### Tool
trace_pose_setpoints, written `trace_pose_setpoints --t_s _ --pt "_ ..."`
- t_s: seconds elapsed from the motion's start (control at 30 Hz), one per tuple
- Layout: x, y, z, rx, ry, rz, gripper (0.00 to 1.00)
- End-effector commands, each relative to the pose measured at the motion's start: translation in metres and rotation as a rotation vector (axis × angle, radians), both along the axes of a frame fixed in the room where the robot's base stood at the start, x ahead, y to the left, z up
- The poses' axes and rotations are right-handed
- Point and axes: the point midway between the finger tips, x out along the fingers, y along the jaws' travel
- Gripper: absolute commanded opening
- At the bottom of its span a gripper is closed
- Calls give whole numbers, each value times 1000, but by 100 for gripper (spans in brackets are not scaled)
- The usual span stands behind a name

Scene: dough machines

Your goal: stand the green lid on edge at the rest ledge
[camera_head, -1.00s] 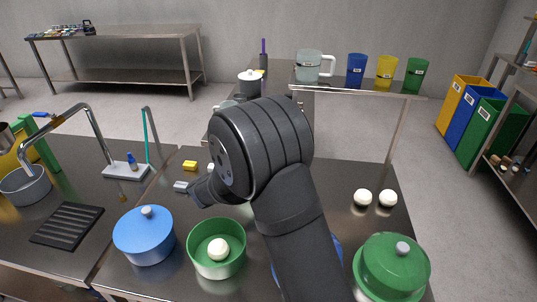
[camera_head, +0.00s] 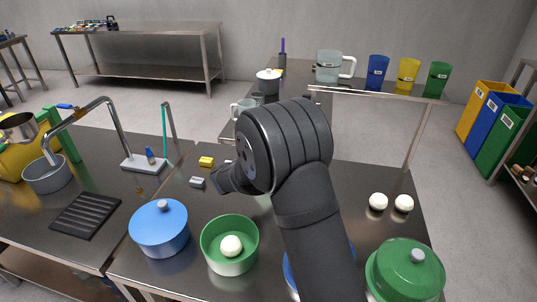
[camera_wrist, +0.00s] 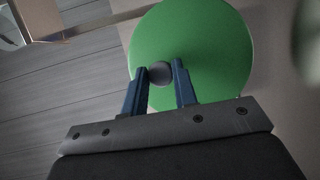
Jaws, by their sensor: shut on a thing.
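My gripper (camera_wrist: 161,68) shows in the wrist view, its two blue fingers shut on the grey knob (camera_wrist: 160,74) of a round green lid (camera_wrist: 208,38). The lid's top faces the wrist camera. In the head view my own arm hides the gripper and the held lid. An open green pot (camera_head: 229,262) with a dough ball (camera_head: 231,245) inside stands on the near counter. I cannot tell for sure which part is the rest ledge; a thin metal rail (camera_head: 375,94) runs along the back counter.
A blue lidded pot (camera_head: 159,229) stands left of the open pot, and a green lidded pot (camera_head: 402,273) at the lower right. Two dough balls (camera_head: 390,203) lie near the right edge.

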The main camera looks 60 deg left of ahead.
Motion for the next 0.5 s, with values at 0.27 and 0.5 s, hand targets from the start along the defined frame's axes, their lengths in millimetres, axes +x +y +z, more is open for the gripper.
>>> trace_pose_setpoints --t_s 0.27,0.5 --pt "15 14 -1 1 0 -1 3" --pt "27 26 -2 1 -1 -1 3"
